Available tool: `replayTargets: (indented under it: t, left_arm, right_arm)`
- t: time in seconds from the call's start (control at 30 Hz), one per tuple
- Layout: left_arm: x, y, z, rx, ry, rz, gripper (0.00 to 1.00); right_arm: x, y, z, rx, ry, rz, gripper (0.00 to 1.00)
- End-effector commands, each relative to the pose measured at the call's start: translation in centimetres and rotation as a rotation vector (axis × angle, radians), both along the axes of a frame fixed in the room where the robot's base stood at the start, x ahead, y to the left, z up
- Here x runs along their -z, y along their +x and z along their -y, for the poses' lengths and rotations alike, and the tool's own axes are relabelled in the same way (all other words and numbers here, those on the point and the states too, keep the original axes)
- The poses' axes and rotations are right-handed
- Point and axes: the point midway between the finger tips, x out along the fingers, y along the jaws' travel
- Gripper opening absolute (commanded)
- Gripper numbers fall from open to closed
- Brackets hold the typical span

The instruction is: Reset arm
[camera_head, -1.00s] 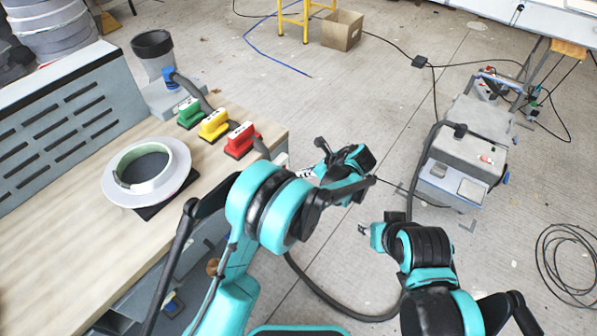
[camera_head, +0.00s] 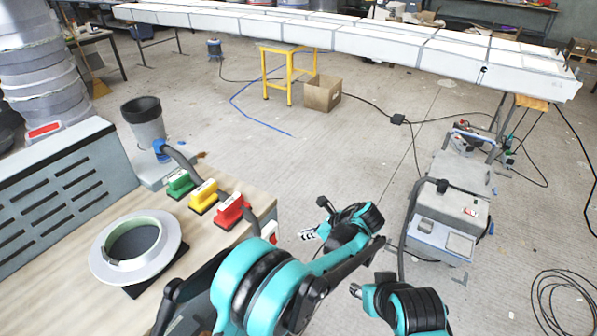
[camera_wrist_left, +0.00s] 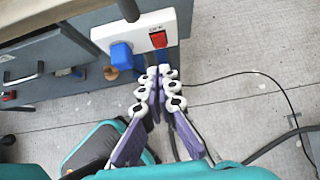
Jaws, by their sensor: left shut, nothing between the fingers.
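My left gripper (camera_head: 308,234) is shut and empty, held beside the right edge of the workbench. It shows large in the left wrist view (camera_wrist_left: 160,74), its white-and-purple fingers together and pointing at the bench side. My right gripper (camera_head: 356,290) is small and dark at the lower middle right, over the floor; its jaws are too small to judge. Both arms are bent in front of my body and hold nothing that I can see.
The workbench (camera_head: 62,262) bears a ring-shaped mould (camera_head: 100,256) and green (camera_head: 180,184), yellow (camera_head: 204,196) and red (camera_head: 231,211) handled blocks. A white switch box (camera_wrist_left: 140,32) is on its side. A grey machine (camera_head: 448,215) stands right. Floor between is mostly clear.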

Motion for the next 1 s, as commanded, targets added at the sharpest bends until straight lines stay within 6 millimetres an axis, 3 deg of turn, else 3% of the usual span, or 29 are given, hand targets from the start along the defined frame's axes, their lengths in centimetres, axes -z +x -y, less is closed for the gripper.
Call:
replayTargets:
  t: [0.13, 0.23, 0.47, 0.73, 1.0]
  left_arm:
    - [-0.4, 0.0, -0.4, -0.013, -0.014, 0.007, 0.00]
    - [-1.9, -0.3, -2.2, -0.070, -0.074, 0.037, 0.00]
    - [-7.4, -3.3, -9.7, -0.379, -0.382, 0.194, 0.00]
    - [-11.4, -10.6, -17.4, -0.844, -0.780, 0.405, 0.00]
    - [-11.9, -18.9, -22.0, -1.354, -1.170, 0.612, 0.00]
  right_arm:
    - [0.0, 0.0, 0.0, 0.000, 0.000, 0.000, 0.40]
    - [0.0, 0.0, 0.0, 0.000, 0.000, 0.000, 0.40]
    - [0.0, 0.0, 0.0, 0.000, 0.000, 0.000, 0.40]
    - [0.0, 0.0, 0.0, 0.000, 0.000, 0.000, 0.40]
    - [0.0, 0.0, 0.0, 0.000, 0.000, 0.000, 0.40]
